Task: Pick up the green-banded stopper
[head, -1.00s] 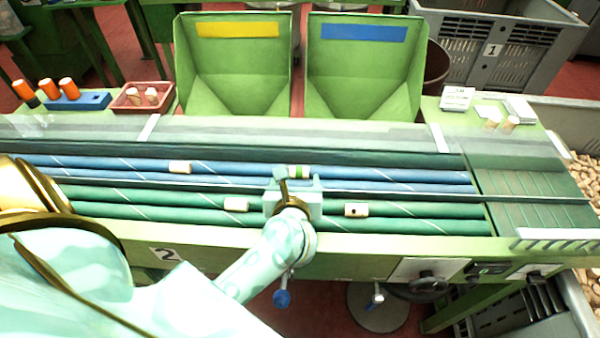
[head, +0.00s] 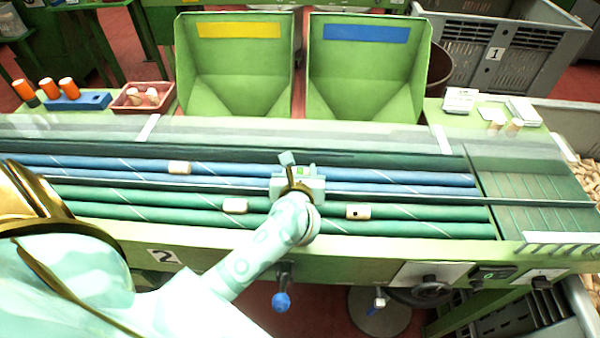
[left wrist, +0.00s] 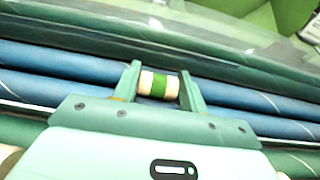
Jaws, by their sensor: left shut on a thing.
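The green-banded stopper (left wrist: 158,85) is pale cork with a green band around its middle. In the left wrist view it sits between the two fingers of my left gripper (left wrist: 160,88), one finger at each end, over the blue rollers. In the head view the left gripper (head: 298,172) is over the blue rollers, and only a small bit of the stopper (head: 303,170) shows there, the rest hidden by the gripper. The left gripper is shut on the stopper. My right gripper is not in view.
Plain stoppers lie on the blue rollers (head: 179,167) and green rollers (head: 235,205); one with a dark spot (head: 358,212) lies to the right. Yellow-marked (head: 236,80) and blue-marked (head: 365,80) green bins stand behind a clear guard. A red tray (head: 142,97) is back left.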

